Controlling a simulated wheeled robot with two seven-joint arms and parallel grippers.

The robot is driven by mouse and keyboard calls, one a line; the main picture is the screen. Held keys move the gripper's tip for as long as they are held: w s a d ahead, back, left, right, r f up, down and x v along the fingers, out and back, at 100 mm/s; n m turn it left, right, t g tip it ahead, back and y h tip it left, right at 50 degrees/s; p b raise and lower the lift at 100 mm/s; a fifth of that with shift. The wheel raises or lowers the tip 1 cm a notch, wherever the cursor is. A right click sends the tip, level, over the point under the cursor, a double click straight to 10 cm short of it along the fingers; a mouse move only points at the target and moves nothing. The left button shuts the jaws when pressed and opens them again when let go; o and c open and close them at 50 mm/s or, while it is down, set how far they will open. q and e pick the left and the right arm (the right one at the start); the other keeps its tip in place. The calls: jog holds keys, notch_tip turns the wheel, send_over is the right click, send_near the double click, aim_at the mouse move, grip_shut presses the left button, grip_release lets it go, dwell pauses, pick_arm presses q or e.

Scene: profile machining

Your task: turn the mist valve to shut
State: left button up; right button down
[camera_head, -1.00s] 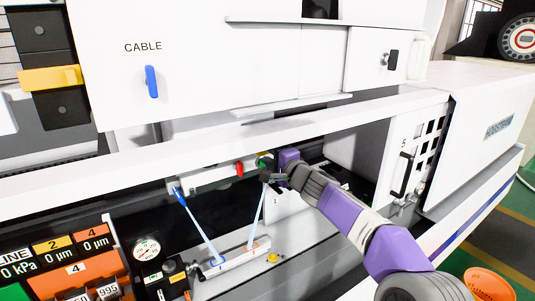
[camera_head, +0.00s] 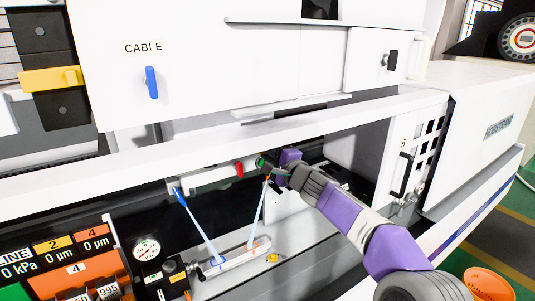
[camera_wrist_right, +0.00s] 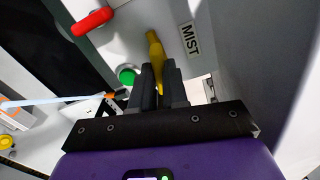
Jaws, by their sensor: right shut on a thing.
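The mist valve's yellow lever (camera_wrist_right: 154,45) sits beside the MIST label (camera_wrist_right: 190,39) in the right wrist view. My right gripper (camera_wrist_right: 158,78) is shut on the lower part of this lever, with a dark finger on each side. In the head view my right gripper (camera_head: 279,174) is under the machine's white front rail, and the yellow lever cannot be made out there. My left gripper is not in view.
A red lever (camera_wrist_right: 92,21) and a green round knob (camera_wrist_right: 127,75) are close to the left of my right gripper. Two nozzle tubes, one blue-tipped (camera_head: 181,197), rise from a rail below. The white rail (camera_head: 200,150) runs above my arm.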

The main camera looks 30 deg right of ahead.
jog(key=shift+m, duration=1.1)
jog(key=m, duration=0.4)
jog(key=shift+m+p, duration=0.3)
jog(key=shift+p, duration=0.05)
jog(key=m+p, duration=0.1)
jog(key=m, duration=0.3)
jog(key=shift+f+m, duration=0.1)
jog(key=shift+m, duration=0.2)
